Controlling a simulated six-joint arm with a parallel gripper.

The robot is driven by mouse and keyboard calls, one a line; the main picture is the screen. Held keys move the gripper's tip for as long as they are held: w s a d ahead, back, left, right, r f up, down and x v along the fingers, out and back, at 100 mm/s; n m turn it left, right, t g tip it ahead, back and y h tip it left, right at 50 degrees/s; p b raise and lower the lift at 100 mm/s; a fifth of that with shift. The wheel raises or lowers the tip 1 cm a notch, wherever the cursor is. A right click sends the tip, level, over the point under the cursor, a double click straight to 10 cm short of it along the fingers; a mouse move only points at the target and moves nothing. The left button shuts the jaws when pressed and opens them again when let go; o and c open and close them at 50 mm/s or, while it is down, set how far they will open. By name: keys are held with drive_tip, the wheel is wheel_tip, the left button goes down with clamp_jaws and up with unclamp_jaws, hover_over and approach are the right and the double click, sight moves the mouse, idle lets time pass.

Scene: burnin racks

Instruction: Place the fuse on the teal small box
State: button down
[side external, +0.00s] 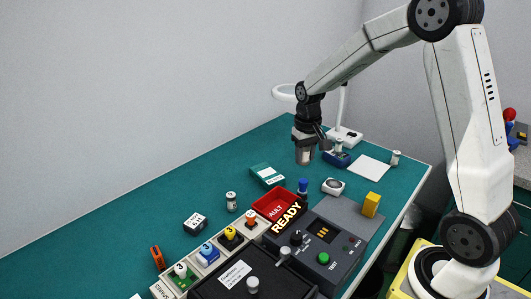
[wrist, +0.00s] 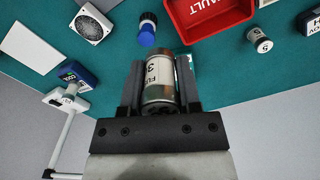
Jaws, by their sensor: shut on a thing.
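My gripper (side external: 306,140) is shut on the fuse (side external: 304,156), a silver cylinder with a pale printed label, and holds it upright above the mat. In the wrist view the fuse (wrist: 160,82) sits between the two dark fingers of my gripper (wrist: 160,88). The teal small box (side external: 266,174), with a white label on its near side, lies on the teal mat, left of and lower in the picture than the fuse. They are apart. In the wrist view the box is mostly hidden behind the fuse and fingers.
A red tray (side external: 276,204) and a blue-capped piece (side external: 303,186) stand near the box. Another small cylinder (side external: 231,201) stands left of the tray. A lamp (side external: 344,133), blue device (side external: 337,158) and white sheet (side external: 370,167) are at the back.

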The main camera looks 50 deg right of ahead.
drive_tip(key=w+d+f, duration=0.2)
drive_tip(key=w+f, duration=0.3)
drive_tip(key=w, duration=0.4)
hover_over(274, 176)
drive_tip(key=s, duration=0.1)
drive_tip(key=f, duration=0.3)
drive_tip(key=shift+s+a+f, duration=0.15)
drive_tip(key=shift+a+f, duration=0.05)
drive_tip(key=shift+f, duration=0.1)
drive_tip(key=shift+w+d+f, duration=0.1)
drive_tip(key=shift+w+f, duration=0.25)
drive_tip(key=shift+f, duration=0.05)
drive_tip(key=shift+w+f, duration=0.25)
drive_tip(key=shift+f, duration=1.55)
drive_tip(key=shift+f, duration=0.15)
drive_tip(key=shift+c, duration=1.6)
unclamp_jaws()
